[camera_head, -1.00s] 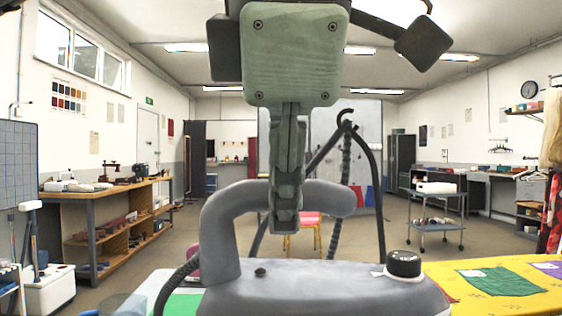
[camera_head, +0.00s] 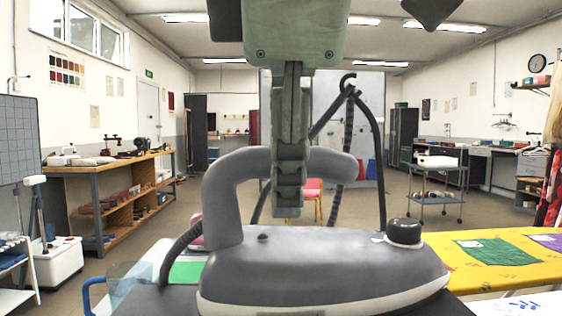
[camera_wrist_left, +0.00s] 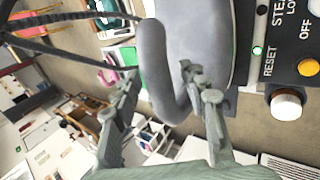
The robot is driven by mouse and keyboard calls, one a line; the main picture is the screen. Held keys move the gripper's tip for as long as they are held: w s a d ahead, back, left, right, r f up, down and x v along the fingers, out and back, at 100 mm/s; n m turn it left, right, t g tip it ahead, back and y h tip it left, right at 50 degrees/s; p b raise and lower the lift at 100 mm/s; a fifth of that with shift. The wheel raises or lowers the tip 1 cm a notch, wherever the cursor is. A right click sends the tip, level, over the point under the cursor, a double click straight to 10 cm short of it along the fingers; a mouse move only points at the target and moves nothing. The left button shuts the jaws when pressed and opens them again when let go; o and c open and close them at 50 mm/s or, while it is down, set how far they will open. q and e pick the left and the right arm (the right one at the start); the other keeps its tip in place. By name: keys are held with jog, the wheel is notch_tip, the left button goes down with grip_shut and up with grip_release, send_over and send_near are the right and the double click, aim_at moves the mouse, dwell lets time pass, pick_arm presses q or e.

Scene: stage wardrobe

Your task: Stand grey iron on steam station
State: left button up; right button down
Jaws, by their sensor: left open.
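The grey iron (camera_head: 325,270) fills the lower middle of the head view, with its looped handle (camera_head: 228,195) on top and a black knob at its right. My left gripper (camera_head: 287,205) comes down across the handle, fingers pointing down. In the left wrist view the handle (camera_wrist_left: 155,60) lies between the spread fingers, one on each side; the gripper is open, and I cannot tell whether either finger touches it. A dark panel of the steam station (camera_wrist_left: 290,45), with RESET and OFF labels and a white knob, shows at the right there. My right gripper is not in view.
A clear jug with a blue handle (camera_head: 120,285) stands left of the iron. A dark hose rises behind the iron. A yellow cloth (camera_head: 455,270) with green and purple patches lies to the right. Shelving and a trolley (camera_head: 438,185) stand farther back.

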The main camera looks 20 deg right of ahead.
pick_arm(q)
jog(key=shift+r, duration=0.2)
jog(key=v, duration=1.2)
jog(key=shift+p, duration=0.3)
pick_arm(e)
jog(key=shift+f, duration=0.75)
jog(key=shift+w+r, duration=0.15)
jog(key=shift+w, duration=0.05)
pick_arm(q)
jog(key=shift+d+f, duration=0.1)
dwell(0.7)
